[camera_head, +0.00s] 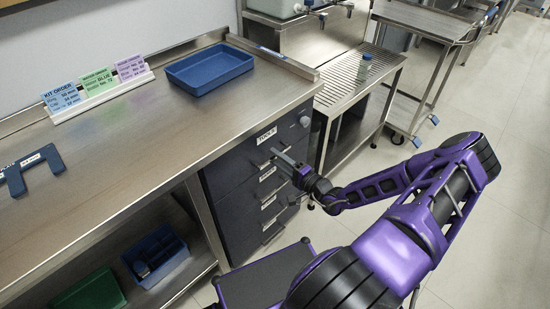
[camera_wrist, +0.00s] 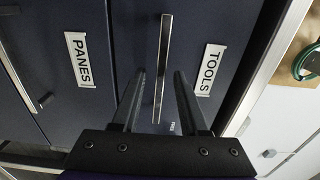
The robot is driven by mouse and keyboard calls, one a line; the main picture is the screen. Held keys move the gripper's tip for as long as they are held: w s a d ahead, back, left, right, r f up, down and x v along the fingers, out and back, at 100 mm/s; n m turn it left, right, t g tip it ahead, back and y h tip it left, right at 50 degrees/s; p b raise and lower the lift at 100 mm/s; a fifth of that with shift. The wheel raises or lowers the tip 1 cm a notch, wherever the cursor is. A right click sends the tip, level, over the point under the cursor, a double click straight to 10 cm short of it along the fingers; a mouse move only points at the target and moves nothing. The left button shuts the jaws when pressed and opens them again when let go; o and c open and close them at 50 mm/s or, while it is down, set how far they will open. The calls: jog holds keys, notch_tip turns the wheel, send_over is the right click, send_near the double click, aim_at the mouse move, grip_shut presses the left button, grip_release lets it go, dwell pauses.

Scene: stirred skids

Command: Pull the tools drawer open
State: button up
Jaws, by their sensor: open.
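The tools drawer (camera_head: 248,153) is the top drawer of a dark cabinet under the steel counter, and its front looks flush with the cabinet. Its white TOOLS label (camera_head: 266,135) also shows in the wrist view (camera_wrist: 209,69). The drawer's metal bar handle (camera_wrist: 164,55) runs lengthwise between my fingers in the wrist view. My gripper (camera_head: 285,158) is at the drawer front, open, with one finger on each side of the handle (camera_wrist: 158,78). I cannot tell whether either finger touches the handle. In the head view my gripper partly hides the handle.
The panes drawer label (camera_wrist: 81,59) is on the drawer below, with its own bar handle (camera_wrist: 16,72). A blue tray (camera_head: 209,69) and a card stand (camera_head: 98,91) are on the counter. A slatted steel table (camera_head: 350,82) stands right of the cabinet.

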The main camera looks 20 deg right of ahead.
jog(key=shift+w+a, duration=0.25)
jog(key=shift+w, duration=0.3)
grip_shut()
dwell(1.1)
